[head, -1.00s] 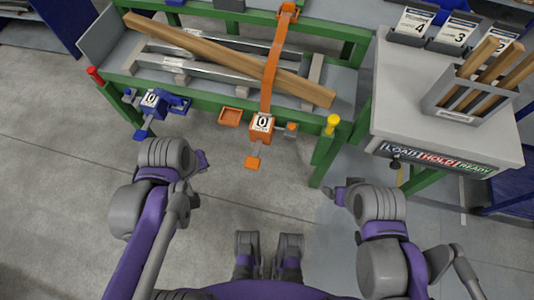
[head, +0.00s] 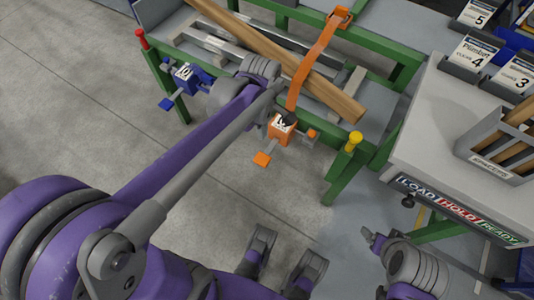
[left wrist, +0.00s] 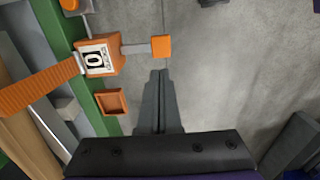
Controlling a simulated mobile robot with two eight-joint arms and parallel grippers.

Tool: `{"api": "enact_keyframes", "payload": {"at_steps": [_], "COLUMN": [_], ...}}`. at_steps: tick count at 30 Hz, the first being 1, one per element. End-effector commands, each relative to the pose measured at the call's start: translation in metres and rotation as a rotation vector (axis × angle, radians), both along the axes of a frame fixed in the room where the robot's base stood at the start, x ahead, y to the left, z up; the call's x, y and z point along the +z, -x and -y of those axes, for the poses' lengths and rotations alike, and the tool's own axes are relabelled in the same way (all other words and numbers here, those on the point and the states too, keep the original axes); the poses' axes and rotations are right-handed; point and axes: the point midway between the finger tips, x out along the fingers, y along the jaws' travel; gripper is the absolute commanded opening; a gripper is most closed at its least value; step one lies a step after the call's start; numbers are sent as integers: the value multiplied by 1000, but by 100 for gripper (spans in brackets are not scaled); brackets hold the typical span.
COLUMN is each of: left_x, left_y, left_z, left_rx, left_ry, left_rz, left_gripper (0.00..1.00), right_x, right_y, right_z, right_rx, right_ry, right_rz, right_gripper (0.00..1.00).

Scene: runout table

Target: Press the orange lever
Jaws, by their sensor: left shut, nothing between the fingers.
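The orange lever (head: 262,159) sticks out toward me on a short metal rod from an orange box (head: 280,130) marked 0, on the green rail. In the left wrist view the orange lever's square end (left wrist: 161,46) lies just beyond my fingertips, with a small gap in the picture. My left gripper (head: 288,118) is shut and empty, its dark tips overlapping the orange box in the head view. In the left wrist view the shut fingers (left wrist: 159,74) point toward the lever. My right gripper (head: 369,237) is low at the right, too small to read.
A blue box (head: 184,74) with a blue lever (head: 166,104) sits to the left. An orange strap (head: 312,62) crosses a wooden beam (head: 335,97) on the green-framed table. A yellow-capped post (head: 354,139) and a grey LOAD/HOLD/READY cabinet (head: 437,140) stand to the right.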

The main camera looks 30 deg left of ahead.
Motion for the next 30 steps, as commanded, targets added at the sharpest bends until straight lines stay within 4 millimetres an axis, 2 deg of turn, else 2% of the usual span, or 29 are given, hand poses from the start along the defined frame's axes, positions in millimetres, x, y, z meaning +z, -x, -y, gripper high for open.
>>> {"api": "enact_keyframes", "payload": {"at_steps": [6,10,24,30], "left_x": [-2,-15,-110,-134], "left_y": [0,0,0,0], "left_z": [0,0,0,0], "left_rx": [-2,-2,-3,-3], "left_ry": [0,0,0,0], "left_rz": [1,1,0,1], "left_gripper": [0,0,0,0], "right_x": [-1,-6,-43,-53], "right_y": [0,0,-3,-4], "right_z": [0,0,0,0], "right_rx": [0,0,0,0], "right_ry": [0,0,0,0], "right_rz": [0,-2,-15,-18], "right_gripper": [85,85,85,85]}}
